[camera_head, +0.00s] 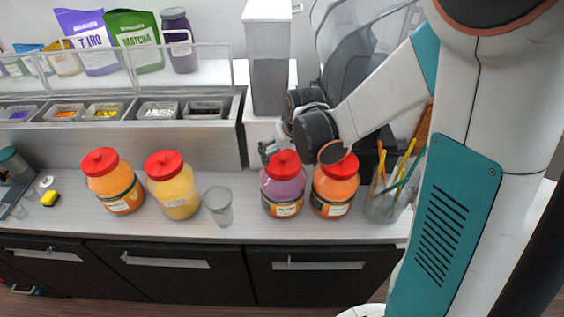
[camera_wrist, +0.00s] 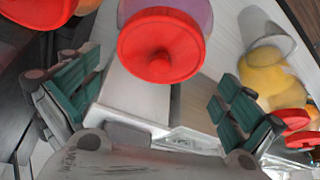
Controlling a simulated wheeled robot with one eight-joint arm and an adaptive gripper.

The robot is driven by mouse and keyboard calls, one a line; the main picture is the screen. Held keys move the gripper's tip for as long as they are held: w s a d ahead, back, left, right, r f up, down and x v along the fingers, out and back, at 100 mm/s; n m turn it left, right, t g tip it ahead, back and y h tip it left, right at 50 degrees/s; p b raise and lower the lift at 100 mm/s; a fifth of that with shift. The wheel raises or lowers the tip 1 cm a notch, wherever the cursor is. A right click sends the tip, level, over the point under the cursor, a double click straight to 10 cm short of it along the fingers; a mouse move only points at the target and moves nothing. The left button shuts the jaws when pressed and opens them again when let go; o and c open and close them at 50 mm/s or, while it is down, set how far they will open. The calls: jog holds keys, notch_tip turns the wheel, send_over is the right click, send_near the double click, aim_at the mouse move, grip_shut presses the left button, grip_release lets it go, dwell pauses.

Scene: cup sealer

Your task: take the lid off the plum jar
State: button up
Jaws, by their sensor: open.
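The plum jar (camera_head: 282,195) is purple and stands upright on the counter, with its red lid (camera_head: 284,163) on top. In the wrist view the round lid (camera_wrist: 162,46) with its central knob shows at the upper middle, and part of the purple jar body (camera_wrist: 196,12) shows behind it. My gripper (camera_head: 268,152) is beside the lid's upper left in the head view, partly hidden behind my arm. In the wrist view my gripper (camera_wrist: 152,97) has its two green-padded fingers wide apart and nothing between them. The lid is beyond the fingertips, apart from them.
An orange jar (camera_head: 334,190) stands close on the plum jar's right. A clear cup (camera_head: 218,205), a yellow jar (camera_head: 175,195) and another orange jar (camera_head: 115,190) stand to the left. A container of colored sticks (camera_head: 387,203) is at the right. A dispenser (camera_head: 268,75) rises behind.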

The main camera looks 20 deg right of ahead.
aim_at(284, 159)
jog(key=shift+x, duration=2.05)
jog(key=shift+r, duration=0.1)
jog(key=c, duration=1.2)
jog(key=shift+s, duration=0.1)
